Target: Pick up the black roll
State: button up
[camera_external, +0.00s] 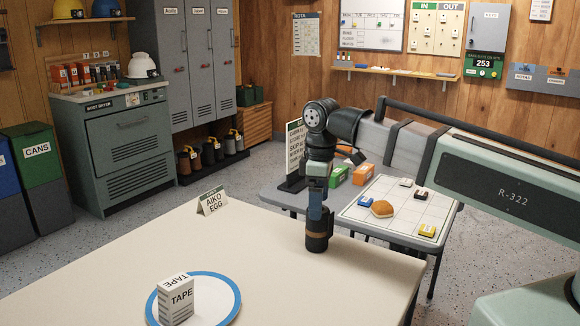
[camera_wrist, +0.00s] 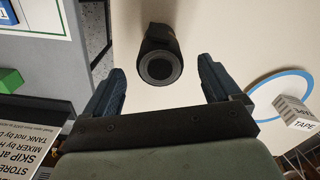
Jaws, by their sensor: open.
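The black roll (camera_external: 318,243) stands upright near the far right edge of the cream table, with a brown band around it. In the wrist view the black roll (camera_wrist: 160,62) shows its round grey top, centred between the fingers and just beyond their tips. My gripper (camera_external: 315,208) points down directly over the roll; its blue fingers overlap the roll's upper part in the external view. In the wrist view my gripper (camera_wrist: 161,72) is open, with nothing held. Whether a finger touches the roll cannot be told.
A white TAPE box (camera_external: 176,299) stands on a blue-rimmed plate (camera_external: 232,290) at the table's front. A name card (camera_external: 212,201) is at the far left edge.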

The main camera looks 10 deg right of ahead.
aim_at(317, 229)
jog(key=shift+f, duration=2.95)
jog(key=c, duration=1.2)
